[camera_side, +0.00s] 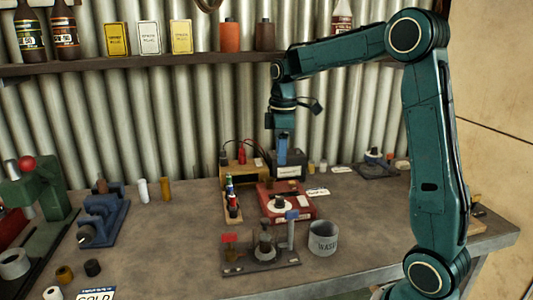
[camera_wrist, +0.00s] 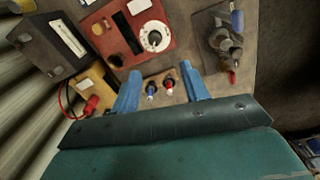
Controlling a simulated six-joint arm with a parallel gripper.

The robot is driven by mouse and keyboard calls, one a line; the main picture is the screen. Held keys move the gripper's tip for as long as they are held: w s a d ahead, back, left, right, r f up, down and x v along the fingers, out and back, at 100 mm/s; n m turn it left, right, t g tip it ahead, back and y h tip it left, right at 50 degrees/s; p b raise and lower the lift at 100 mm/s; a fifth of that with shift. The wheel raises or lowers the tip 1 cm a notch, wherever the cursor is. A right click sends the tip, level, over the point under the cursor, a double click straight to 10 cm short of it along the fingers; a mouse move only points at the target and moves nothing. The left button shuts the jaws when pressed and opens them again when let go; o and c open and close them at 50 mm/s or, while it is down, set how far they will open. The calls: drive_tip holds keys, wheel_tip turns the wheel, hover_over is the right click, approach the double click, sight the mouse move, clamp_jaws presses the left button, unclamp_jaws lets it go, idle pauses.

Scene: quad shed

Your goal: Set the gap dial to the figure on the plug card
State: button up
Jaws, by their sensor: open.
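A red box (camera_side: 290,207) with a round white dial (camera_side: 280,203) sits on the bench. Small white cards (camera_side: 317,192) lie right of the box; no figure is readable, and I cannot tell which is the plug card. My gripper (camera_side: 290,162) points down behind the red box, apart from the dial. In the wrist view, my gripper (camera_wrist: 161,70) has its blue fingers spread and nothing clamped between them.
A yellow box (camera_side: 240,175) with a red clip and a dark box (camera_side: 288,170) stand behind. In front are a tool stand (camera_side: 262,262) and a wash tin (camera_side: 323,238). The front-left bench is partly clear.

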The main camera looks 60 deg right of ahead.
sight(280, 197)
drive_tip(key=shift+w+d+f, duration=0.45)
drive_tip(key=shift+d, duration=0.2)
drive_tip(key=shift+f, duration=0.15)
wheel_tip(280, 197, down, 14)
drive_tip(key=shift+r, duration=0.25)
idle(0.3)
clamp_jaws()
